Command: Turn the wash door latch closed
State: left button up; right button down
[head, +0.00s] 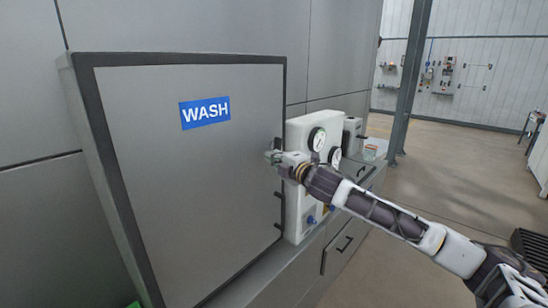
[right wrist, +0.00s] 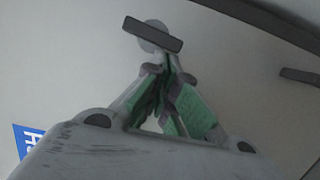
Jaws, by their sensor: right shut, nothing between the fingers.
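The grey wash door (head: 190,200) with a blue WASH label (head: 205,112) stands shut-looking in its dark frame at the left of the head view. My right gripper (head: 272,157) is at the door's right edge, with closed, empty fingers. In the right wrist view the fingertips (right wrist: 166,66) are just below a dark bar-shaped latch (right wrist: 152,34) on a round grey pivot. The bar lies slightly tilted across the picture; I cannot tell whether the fingertips touch it. In the head view my gripper and wrist cover this spot. My left gripper is out of view.
A white panel with gauges (head: 317,139) stands right of the door, close behind my right wrist. A counter with drawers (head: 345,242) runs below it. Another dark bar (right wrist: 299,76) shows at the right of the wrist view. Open floor (head: 450,180) lies to the right.

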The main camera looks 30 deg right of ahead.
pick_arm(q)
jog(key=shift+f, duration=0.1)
pick_arm(e)
jog(key=shift+f+n, duration=0.15)
jog(key=shift+n, duration=0.25)
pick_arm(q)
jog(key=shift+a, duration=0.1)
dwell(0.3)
